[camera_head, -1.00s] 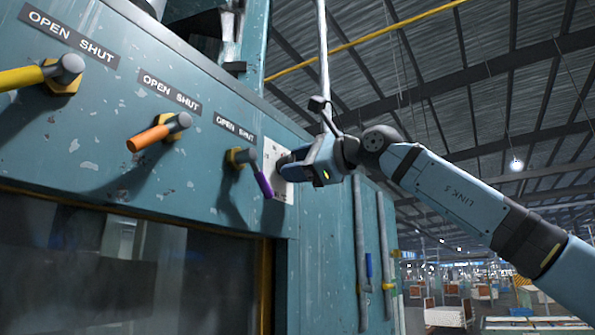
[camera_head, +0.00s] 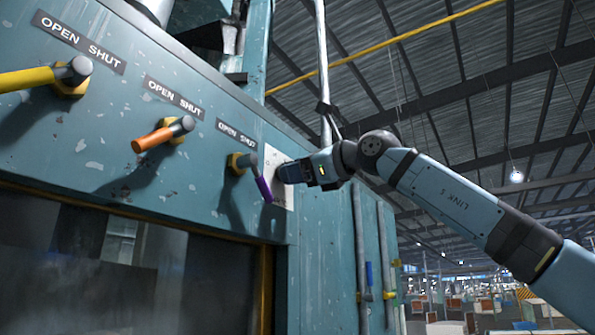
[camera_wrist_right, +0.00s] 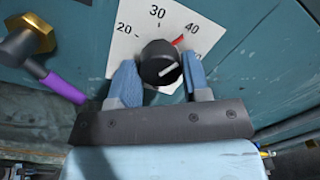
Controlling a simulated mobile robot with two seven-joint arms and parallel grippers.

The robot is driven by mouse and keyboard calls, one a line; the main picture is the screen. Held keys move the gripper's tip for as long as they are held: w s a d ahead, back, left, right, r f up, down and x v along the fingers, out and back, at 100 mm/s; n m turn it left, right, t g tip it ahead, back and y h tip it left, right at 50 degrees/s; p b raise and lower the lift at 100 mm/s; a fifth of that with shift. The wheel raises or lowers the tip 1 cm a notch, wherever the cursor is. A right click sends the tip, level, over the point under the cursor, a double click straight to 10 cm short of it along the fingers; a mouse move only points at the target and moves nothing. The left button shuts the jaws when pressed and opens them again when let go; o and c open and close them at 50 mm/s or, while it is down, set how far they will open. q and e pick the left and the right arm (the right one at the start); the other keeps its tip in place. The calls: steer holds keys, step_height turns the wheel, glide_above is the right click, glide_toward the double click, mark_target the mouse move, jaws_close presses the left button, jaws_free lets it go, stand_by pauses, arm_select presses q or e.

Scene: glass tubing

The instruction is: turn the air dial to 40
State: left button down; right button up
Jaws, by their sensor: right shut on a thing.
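The air dial is a round black knob (camera_wrist_right: 158,63) with a white line on its face, on a white plate (camera_wrist_right: 128,38) numbered 20, 30 and 40. A further number past 40 is mostly hidden by a finger. A red mark (camera_wrist_right: 179,40) is beside 40. The knob's white line slants up to the right, below the red mark, towards the right finger. My right gripper (camera_wrist_right: 161,80) is shut on the knob, with one blue finger on each side. In the head view the plate (camera_head: 276,150) is partly behind my right gripper (camera_head: 287,172). My left gripper is out of view.
A purple-handled valve (camera_head: 264,189) sticks out close left of the dial. Orange (camera_head: 153,139) and yellow (camera_head: 25,79) valve handles stand further left under OPEN SHUT labels. Vertical pipes (camera_head: 362,255) run down the panel below my right gripper.

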steer(key=o, duration=0.9)
arm_select(q)
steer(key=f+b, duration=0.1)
steer(key=b, duration=0.2)
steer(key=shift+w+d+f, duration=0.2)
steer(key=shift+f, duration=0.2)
arm_select(e)
steer(key=v, duration=1.4)
steer(key=shift+f, duration=0.1)
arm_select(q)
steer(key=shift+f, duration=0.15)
arm_select(e)
steer(key=shift+a, duration=0.1)
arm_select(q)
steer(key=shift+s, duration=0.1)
